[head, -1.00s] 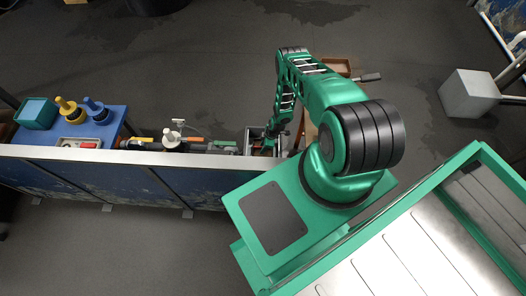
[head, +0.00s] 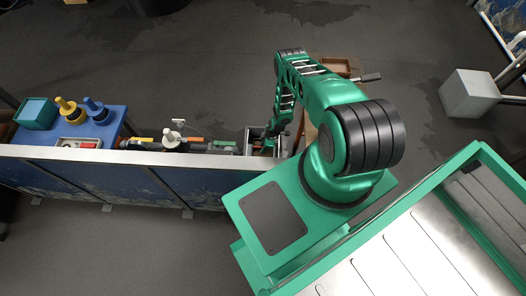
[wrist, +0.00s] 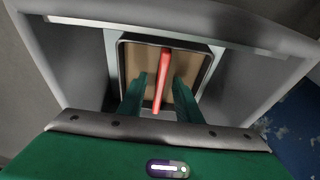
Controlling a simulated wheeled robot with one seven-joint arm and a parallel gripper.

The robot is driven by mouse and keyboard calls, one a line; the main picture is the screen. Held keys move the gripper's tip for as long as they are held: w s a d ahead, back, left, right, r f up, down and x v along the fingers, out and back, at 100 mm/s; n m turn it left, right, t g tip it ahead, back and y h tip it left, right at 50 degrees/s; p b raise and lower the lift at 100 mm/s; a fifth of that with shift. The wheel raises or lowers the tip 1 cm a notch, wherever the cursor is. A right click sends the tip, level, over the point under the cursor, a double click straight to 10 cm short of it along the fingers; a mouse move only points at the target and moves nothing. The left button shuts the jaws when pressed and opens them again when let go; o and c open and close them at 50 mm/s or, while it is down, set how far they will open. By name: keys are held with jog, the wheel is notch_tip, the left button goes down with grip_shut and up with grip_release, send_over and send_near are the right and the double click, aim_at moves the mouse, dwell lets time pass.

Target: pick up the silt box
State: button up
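The silt box (wrist: 203,60) is a dark-rimmed square box with tan contents and a red bar handle (wrist: 165,62) across its middle. In the wrist view it sits inside a grey metal housing (wrist: 75,58). My gripper (wrist: 160,80) is open, with one green finger on each side of the red handle and a visible gap on both sides. In the head view my arm reaches down to a grey open compartment (head: 252,134) at the right end of the bench, where the fingertips and most of the box are hidden.
The housing walls stand close around the box. In the head view a blue stand (head: 102,122) with yellow and blue knobs is at the left. Pipework with a white-topped fitting (head: 171,136) runs toward the compartment. A small wooden tray (head: 335,66) lies behind my arm.

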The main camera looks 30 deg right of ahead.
grip_shut()
jog(key=shift+r, duration=0.2)
